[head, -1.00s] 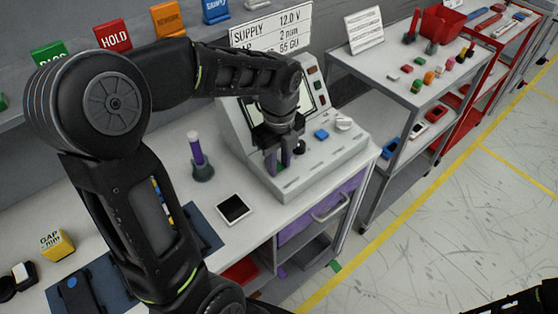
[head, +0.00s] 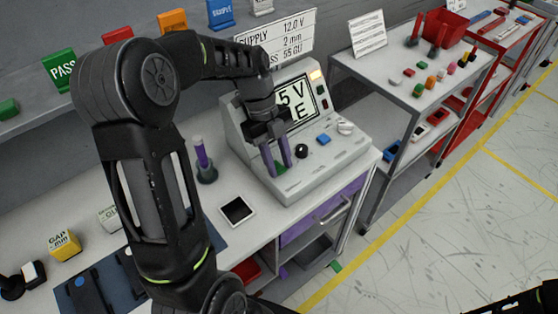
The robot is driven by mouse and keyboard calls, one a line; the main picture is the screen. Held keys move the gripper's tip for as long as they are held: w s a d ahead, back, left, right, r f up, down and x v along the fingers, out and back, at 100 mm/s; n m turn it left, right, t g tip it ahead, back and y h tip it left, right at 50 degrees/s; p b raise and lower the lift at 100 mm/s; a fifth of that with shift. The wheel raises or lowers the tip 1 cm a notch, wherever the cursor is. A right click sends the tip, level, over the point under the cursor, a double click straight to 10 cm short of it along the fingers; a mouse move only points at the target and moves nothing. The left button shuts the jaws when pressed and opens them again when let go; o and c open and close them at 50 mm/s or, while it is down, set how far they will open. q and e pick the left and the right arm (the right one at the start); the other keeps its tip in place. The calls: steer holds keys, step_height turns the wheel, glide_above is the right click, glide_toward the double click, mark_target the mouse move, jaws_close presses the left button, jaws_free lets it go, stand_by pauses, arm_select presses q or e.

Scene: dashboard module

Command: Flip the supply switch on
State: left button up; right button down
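The grey sloped supply module (head: 318,165) stands on the white bench, with a screen (head: 298,104) partly hidden by my arm; "5 V" and "E" are readable. On its front panel are a black knob (head: 302,151), a blue button (head: 323,139) and a white knob (head: 345,128). A small green part (head: 281,168), perhaps the switch, shows at the panel's left, partly hidden by my fingers. My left gripper (head: 278,167) points down over it, its purple fingers apart; contact cannot be told. My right gripper is out of view; a dark part of my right arm shows at the bottom right corner.
A grey cart (head: 400,75) with small parts stands to the right.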

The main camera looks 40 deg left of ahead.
arm_select(q)
steer(key=o, duration=0.3)
steer(key=shift+r, duration=0.15)
steer(key=shift+w+a+r, duration=0.1)
steer(key=shift+a+r, duration=0.1)
steer(key=shift+r, duration=0.05)
steer(key=b+v, duration=0.1)
steer(key=v, duration=0.2)
steer(key=shift+a+r, duration=0.15)
steer(key=shift+r, duration=0.2)
steer(key=p+v, duration=0.2)
steer(key=shift+r, duration=0.45)
steer(key=shift+a+r, duration=0.15)
